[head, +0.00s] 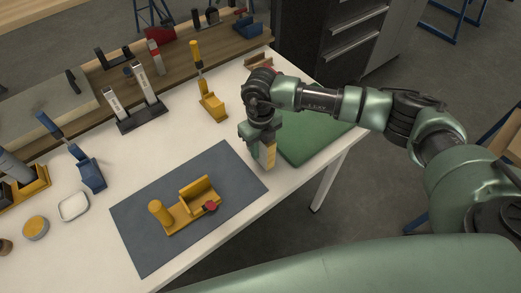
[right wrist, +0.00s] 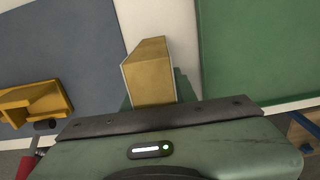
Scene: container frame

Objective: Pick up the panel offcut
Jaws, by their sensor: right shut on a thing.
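The panel offcut (head: 270,158) is a small yellow-tan block at my right gripper's fingertips, near the table's front right edge. My right gripper (head: 263,155) points down and is shut on it. In the right wrist view the offcut (right wrist: 148,75) stands out beyond the gripper's edge, between the grey mat and the green mat. The fingers hide part of it. I cannot tell whether it touches the white table (head: 150,175). My left gripper is not in view.
The grey mat (head: 140,232) carries a yellow fixture (head: 180,220) with a red knob, left of the gripper. A green mat (head: 312,140) lies right behind it. A yellow-handled tool in a holder (head: 212,103) and a blue-handled tool (head: 88,170) stand farther left.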

